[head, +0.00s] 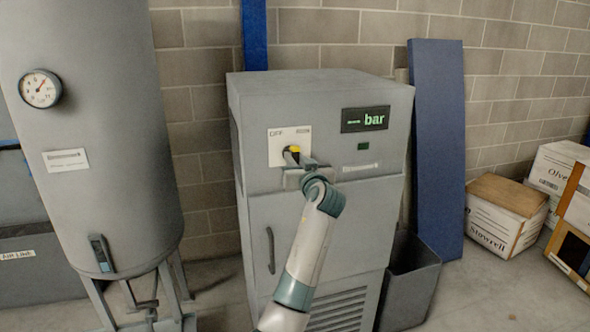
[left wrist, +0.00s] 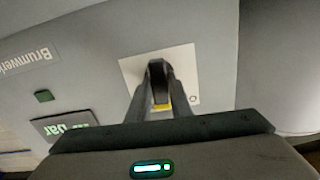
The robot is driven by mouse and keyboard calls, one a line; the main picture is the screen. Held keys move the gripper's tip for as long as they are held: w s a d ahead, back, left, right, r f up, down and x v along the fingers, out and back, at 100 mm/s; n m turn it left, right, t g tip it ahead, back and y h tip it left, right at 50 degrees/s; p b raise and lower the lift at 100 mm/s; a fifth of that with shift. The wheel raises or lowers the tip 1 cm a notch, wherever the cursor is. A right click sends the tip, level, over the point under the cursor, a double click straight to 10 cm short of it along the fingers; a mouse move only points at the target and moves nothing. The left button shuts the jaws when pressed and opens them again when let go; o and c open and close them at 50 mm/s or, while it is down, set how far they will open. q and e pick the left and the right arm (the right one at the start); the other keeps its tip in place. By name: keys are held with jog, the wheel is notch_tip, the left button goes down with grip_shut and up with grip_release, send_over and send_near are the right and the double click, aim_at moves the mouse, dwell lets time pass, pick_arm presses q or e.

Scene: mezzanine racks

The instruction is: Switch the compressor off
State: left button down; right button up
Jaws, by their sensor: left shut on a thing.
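The compressor (head: 320,210) is a grey cabinet against the block wall. Its switch plate (head: 276,152) is pale and marked OFF on the left and a second, hard-to-read word on the right. On the plate is a dark rotary knob with a yellow part (head: 293,149). My left gripper (head: 294,162) is at the knob, and in the left wrist view its fingers are shut on the knob (left wrist: 158,72). The fingers partly hide the knob, so its exact angle is hard to tell. The display (head: 365,119) reads dashes and "bar" in green. My right gripper is not in view.
A grey tank (head: 100,130) with a round gauge (head: 40,89) stands on the left. A dark bin (head: 410,275) and a blue upright panel (head: 438,150) stand right of the compressor. Cardboard boxes (head: 505,212) are at the far right.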

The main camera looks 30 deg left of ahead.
pick_arm(q)
jog(key=n+b, duration=0.1)
jog(key=b, duration=0.1)
jog(key=shift+f+n+b, duration=0.15)
jog(key=shift+n+b, duration=0.15)
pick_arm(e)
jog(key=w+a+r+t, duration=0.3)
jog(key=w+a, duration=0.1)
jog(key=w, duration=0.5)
pick_arm(q)
jog(key=shift+b, duration=0.3)
jog(key=n+b, duration=0.4)
jog(key=b, duration=0.2)
jog(key=shift+n, duration=0.4)
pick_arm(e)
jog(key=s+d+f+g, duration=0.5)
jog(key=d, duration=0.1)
pick_arm(q)
jog(key=shift+n+b, duration=0.3)
jog(key=shift+b, duration=0.1)
jog(key=shift+n+b, duration=0.8)
jog(key=shift+n, duration=0.1)
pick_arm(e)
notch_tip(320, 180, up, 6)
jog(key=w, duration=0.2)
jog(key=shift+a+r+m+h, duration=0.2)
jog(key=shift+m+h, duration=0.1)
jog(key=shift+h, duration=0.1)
